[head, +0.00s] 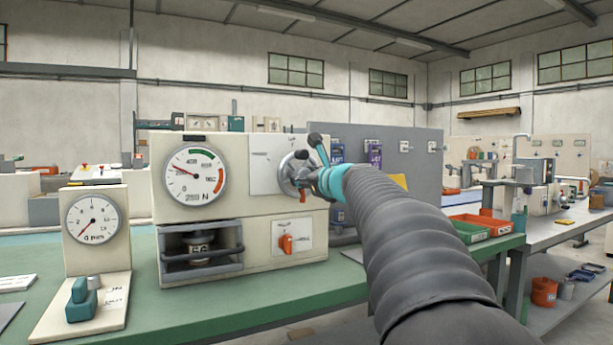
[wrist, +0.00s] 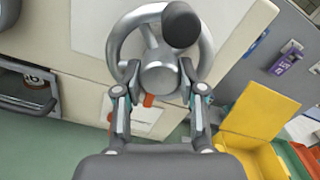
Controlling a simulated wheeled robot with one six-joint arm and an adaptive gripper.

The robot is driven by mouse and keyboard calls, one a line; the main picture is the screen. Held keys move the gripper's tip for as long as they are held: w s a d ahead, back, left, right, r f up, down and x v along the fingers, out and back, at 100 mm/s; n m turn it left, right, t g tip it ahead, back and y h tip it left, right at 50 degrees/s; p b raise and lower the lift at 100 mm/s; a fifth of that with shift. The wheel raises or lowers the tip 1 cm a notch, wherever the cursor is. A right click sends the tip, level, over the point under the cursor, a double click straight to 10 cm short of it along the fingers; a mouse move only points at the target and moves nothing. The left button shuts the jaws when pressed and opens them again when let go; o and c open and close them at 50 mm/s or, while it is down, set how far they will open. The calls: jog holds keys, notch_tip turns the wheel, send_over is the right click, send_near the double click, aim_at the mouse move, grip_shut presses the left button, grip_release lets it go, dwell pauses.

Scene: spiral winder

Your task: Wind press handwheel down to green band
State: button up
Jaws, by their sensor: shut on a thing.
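The cream press (head: 240,207) stands on the green bench. Its round dial (head: 195,185) has a green band (head: 202,153) at the top and a red band (head: 219,181) at the right. The needle points left and slightly up, outside the green band. The metal handwheel (head: 288,173) is on the press's front, partly hidden by my gripper (head: 312,180). In the wrist view the handwheel (wrist: 117,45) has a dark knob (wrist: 181,25) at its upper right. My gripper's fingers (wrist: 160,80) are shut on the handwheel, one on each side of its hub.
An orange switch (head: 287,243) is below the handwheel. A dark-barred opening (head: 200,252) holds a small part. A smaller gauge stand (head: 92,222) is at the left. A yellow bin (wrist: 255,120) is to the right in the wrist view. Green and orange trays (head: 478,226) lie at the bench's right.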

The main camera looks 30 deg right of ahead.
jog(key=shift+m, duration=0.6)
jog(key=o, duration=1.1)
jog(key=shift+o, duration=0.2)
jog(key=s, duration=1.2)
jog(key=shift+d, duration=0.2)
